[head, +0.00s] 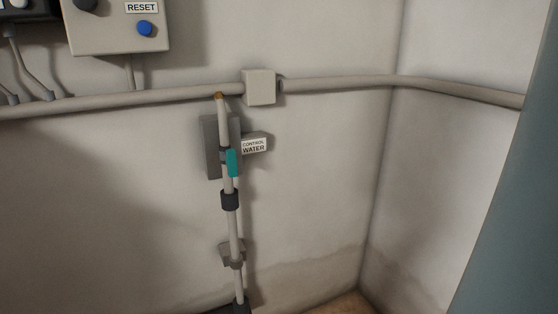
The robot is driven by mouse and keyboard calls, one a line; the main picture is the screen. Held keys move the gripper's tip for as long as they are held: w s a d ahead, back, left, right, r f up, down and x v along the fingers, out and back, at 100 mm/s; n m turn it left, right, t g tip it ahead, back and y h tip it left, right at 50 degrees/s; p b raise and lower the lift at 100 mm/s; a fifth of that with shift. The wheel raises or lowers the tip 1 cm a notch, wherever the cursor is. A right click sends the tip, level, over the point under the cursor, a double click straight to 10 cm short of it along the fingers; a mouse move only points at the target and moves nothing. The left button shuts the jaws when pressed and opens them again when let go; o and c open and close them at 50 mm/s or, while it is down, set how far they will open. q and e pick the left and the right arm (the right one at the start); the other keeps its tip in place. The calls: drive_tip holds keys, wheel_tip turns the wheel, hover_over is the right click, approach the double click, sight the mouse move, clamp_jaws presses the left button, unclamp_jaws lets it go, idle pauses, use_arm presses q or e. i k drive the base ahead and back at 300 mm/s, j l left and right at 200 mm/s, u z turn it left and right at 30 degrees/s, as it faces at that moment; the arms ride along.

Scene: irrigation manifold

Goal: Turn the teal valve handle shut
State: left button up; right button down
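The teal valve handle (232,162) is on the vertical pipe (234,235) on the wall, a little left of the middle of the head view. It looks short and upright, roughly in line with the pipe. A grey plate (211,150) sits behind it, and a white label reading "CONTROL WATER" (254,146) is just to its right. Neither of my grippers shows in this view, and nothing touches the handle.
A horizontal pipe (340,84) with a square box (260,87) runs above the valve. A control box (118,40) with a blue button (145,28) labelled RESET hangs at the upper left. A blue-grey surface (515,200) fills the right edge.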

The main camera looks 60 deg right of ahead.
sight(231, 156)
drive_tip(key=z, duration=1.5)
